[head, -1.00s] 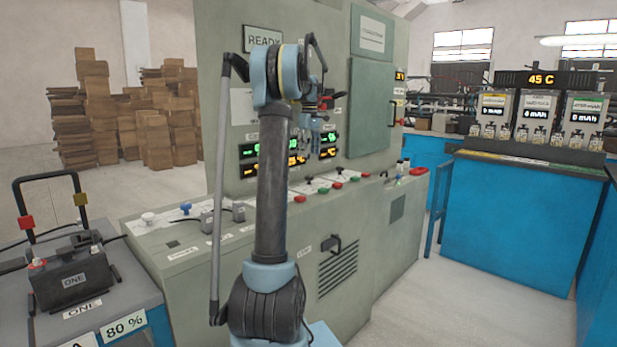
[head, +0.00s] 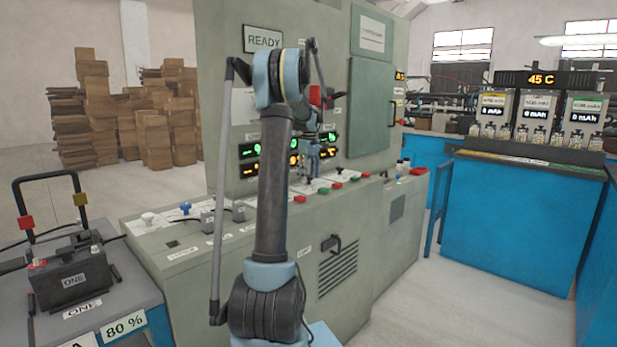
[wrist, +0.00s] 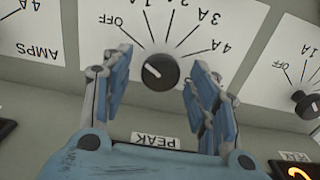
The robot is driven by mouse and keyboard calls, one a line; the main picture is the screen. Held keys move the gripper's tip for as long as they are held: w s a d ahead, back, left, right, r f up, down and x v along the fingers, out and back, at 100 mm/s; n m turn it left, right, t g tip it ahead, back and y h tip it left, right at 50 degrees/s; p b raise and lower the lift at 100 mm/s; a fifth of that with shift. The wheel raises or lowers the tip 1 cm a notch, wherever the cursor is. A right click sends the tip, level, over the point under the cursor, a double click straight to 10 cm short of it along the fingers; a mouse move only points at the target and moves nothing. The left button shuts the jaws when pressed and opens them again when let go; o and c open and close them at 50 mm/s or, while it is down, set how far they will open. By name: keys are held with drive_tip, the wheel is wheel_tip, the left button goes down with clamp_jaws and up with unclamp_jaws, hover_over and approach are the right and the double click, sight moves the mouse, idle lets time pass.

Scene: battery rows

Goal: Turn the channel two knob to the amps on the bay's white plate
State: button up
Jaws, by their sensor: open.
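In the wrist view, a round black knob (wrist: 160,72) sits on a white dial plate (wrist: 125,45) that appears upside down. The plate carries OFF and several amp marks, with 2A, 3A and 4A readable. The knob's white pointer is toward OFF. My gripper (wrist: 160,85) is open, with its blue fingers on either side of the knob; contact cannot be told. In the head view my gripper (head: 314,160) is low over the sloping console (head: 262,235), and the knob is too small to tell. No channel number or readable bay plate shows.
In the wrist view, another dial plate with a black knob (wrist: 306,103) stands at right, and an AMPS plate (wrist: 40,40) at left. A PEAK label (wrist: 153,140) is nearby. In the head view, a battery marked ONE (head: 72,275) sits on the left cart.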

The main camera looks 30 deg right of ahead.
drive_tip(key=shift+c, duration=0.3)
drive_tip(key=shift+w, duration=0.1)
drive_tip(key=c, duration=1)
drive_tip(key=m, duration=0.4)
drive_tip(key=shift+m, duration=0.3)
drive_tip(key=m, duration=0.4)
drive_tip(key=shift+m, duration=0.3)
drive_tip(key=m, duration=0.4)
drive_tip(key=shift+m, duration=2.2)
